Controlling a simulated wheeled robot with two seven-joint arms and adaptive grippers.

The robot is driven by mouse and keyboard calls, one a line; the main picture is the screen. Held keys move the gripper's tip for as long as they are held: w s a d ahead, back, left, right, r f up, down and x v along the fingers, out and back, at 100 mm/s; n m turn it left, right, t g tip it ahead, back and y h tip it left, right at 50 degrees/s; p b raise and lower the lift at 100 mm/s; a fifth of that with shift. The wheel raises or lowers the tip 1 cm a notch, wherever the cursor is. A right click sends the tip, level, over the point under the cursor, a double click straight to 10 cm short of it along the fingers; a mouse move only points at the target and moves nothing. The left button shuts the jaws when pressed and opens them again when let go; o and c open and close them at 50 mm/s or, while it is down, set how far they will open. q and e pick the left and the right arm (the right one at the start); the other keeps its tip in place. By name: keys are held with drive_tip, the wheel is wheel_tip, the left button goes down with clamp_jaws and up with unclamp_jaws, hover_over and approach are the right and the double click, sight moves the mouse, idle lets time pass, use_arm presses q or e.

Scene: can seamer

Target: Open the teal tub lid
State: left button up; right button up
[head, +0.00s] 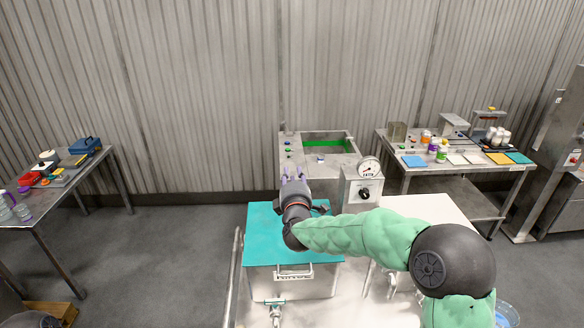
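The teal lid (262,236) lies flat on top of a pale tub (312,288) at the front centre and looks shut. A white handle or latch (294,273) shows on the tub's near side. My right arm reaches in from the right, over the lid. My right gripper (294,174) points away from me, with its purple-grey fingers past the lid's far edge in the picture. The fingers are small, and I cannot tell if they are open. The wrist hides part of the lid. My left gripper is not in view.
A metal unit with a green-lined basin (326,146) stands behind the tub. A dial gauge box (362,184) is to its right. Side tables stand at left (62,212) and right (420,168), holding bottles, trays and tools. Grey floor (165,240) is clear at left.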

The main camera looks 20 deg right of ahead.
drive_tip(key=x, duration=0.5)
drive_tip(key=shift+w+d, duration=0.1)
drive_tip(key=shift+w, duration=0.2)
clamp_jaws()
